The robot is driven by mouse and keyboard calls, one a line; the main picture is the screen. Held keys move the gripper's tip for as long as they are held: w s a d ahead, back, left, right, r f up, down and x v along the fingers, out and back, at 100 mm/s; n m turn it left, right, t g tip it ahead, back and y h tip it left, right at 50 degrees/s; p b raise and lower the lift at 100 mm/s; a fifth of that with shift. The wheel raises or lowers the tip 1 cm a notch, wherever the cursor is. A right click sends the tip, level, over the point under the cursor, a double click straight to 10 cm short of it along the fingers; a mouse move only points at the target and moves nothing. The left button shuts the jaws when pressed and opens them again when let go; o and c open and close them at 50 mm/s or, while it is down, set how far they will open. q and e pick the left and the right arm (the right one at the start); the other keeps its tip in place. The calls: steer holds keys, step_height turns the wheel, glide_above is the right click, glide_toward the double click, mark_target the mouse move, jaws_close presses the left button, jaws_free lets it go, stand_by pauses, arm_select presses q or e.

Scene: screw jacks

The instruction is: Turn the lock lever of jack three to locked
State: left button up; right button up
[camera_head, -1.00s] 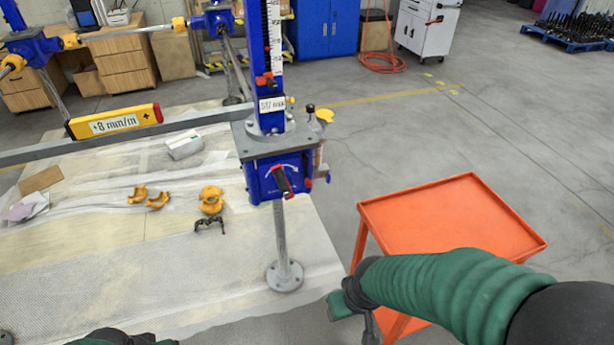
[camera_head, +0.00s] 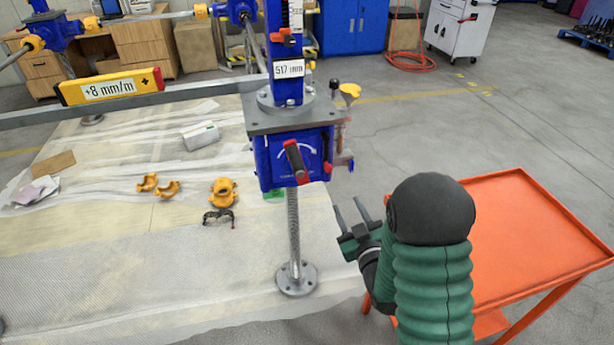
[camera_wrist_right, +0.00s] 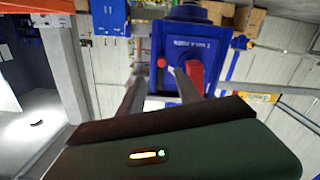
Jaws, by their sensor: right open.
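A blue screw jack (camera_head: 272,160) stands on a steel screw with a round foot, under a column tagged 517 mm. I cannot read its number. Its lock lever (camera_head: 295,160), red with a dark grip, sits on the front face by a white curved arrow and slants down to the right. My right gripper (camera_head: 350,206) is open and empty, below and right of the jack body, apart from it. In the right wrist view, the blue jack (camera_wrist_right: 185,55) and the red lever (camera_wrist_right: 196,74) show beyond the spread fingers (camera_wrist_right: 158,92). My left gripper is out of view.
An orange tray table (camera_head: 535,225) stands at right, close behind my right arm. A grey beam carries a yellow level (camera_head: 110,87) reading +8 mm/m. Yellow clamps (camera_head: 222,190) and a white box (camera_head: 200,135) lie on the floor sheet. A yellow-topped part (camera_head: 348,92) stands right of the jack.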

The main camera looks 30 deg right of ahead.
mark_target(329, 171)
steer(key=x, duration=1)
steer(key=r+x, duration=0.1)
steer(key=x, duration=0.5)
steer(key=shift+w+a+b, duration=0.2)
steer(key=shift+a+b, duration=0.1)
steer(key=shift+a, duration=0.05)
steer(key=shift+w+a, duration=0.1)
steer(key=shift+w, duration=0.15)
steer(key=c, duration=0.5)
jaws_close()
